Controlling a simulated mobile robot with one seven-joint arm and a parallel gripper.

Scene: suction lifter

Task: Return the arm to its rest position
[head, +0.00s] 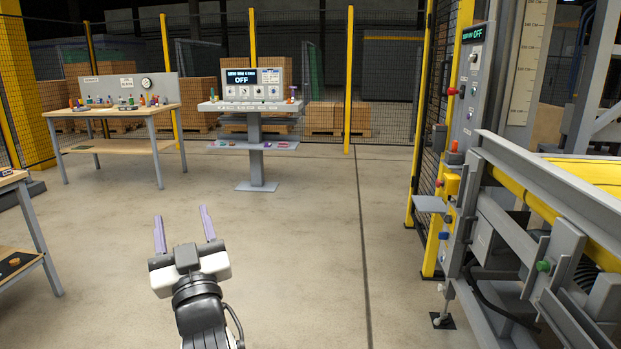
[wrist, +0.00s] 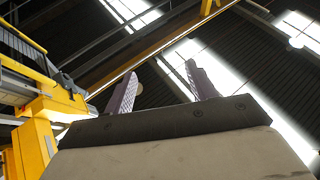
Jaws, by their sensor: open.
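My gripper (head: 183,232) is at the lower middle of the head view, held up in front of my body over bare floor. Its two purple fingers stand apart with nothing between them, so it is open and empty. In the wrist view the two fingers of my gripper (wrist: 160,88) point up toward the roof, also apart and empty. Nothing touches the gripper in either view.
A grey console (head: 255,108) and a workbench (head: 120,112) stand at the back, another table (head: 35,225) at the left edge. The middle floor (head: 300,240) is clear.

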